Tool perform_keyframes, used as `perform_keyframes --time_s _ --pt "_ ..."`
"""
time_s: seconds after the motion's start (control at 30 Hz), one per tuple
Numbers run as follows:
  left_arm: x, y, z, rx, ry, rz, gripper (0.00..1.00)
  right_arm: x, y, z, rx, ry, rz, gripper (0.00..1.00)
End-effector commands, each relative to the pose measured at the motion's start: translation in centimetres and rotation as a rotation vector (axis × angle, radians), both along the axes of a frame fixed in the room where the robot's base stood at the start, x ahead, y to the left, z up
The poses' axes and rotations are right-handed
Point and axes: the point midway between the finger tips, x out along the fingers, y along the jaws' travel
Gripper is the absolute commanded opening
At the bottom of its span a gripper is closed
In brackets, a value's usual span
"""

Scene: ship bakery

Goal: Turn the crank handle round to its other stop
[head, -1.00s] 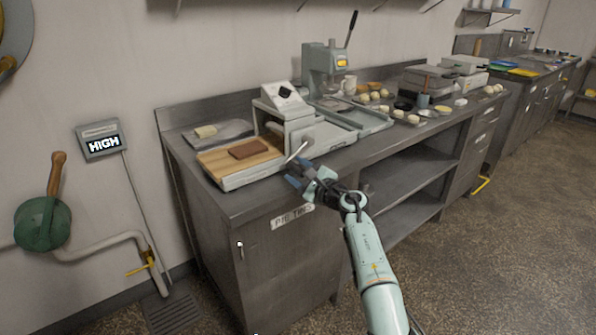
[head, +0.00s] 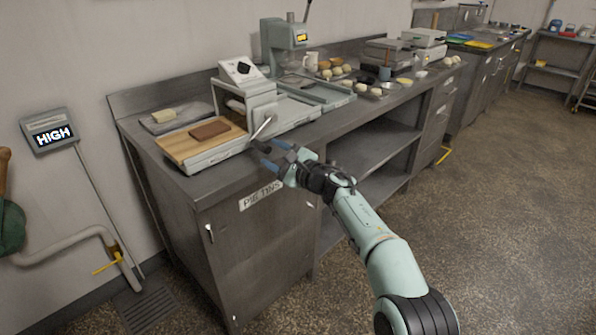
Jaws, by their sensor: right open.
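The crank handle (head: 262,127) is a short, pale metal lever on the near side of the small rolling machine (head: 250,103). It tilts up and to the right. My right gripper (head: 264,159), with blue and dark fingers, is open and empty. In the picture it is just below the crank handle, in front of the counter's front edge, and looks apart from it. The handle's pivot is small and hard to make out. My left gripper is not in view.
A wooden board (head: 185,148) with a brown slab (head: 209,130) lies at the machine's left end. A grey press (head: 283,48) and several dough balls stand farther along the counter. The cabinet (head: 245,240) fills the space below. Floor on the right is clear.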

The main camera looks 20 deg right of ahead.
Motion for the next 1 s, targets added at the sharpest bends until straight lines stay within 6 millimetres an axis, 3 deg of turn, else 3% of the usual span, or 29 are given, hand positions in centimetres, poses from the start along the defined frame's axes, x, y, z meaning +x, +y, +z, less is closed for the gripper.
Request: perform_keyframes --time_s 0.2,0.5,1.0 --pt "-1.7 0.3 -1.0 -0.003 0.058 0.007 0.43 -3.3 -1.1 0.0 0.003 0.000 0.000 0.51" --pt "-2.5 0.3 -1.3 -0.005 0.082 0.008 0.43 -7.1 -2.6 0.0 0.002 0.001 0.000 0.51" --pt "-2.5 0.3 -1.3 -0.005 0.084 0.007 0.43 -7.8 -2.8 -0.1 0.000 0.002 0.000 0.51"
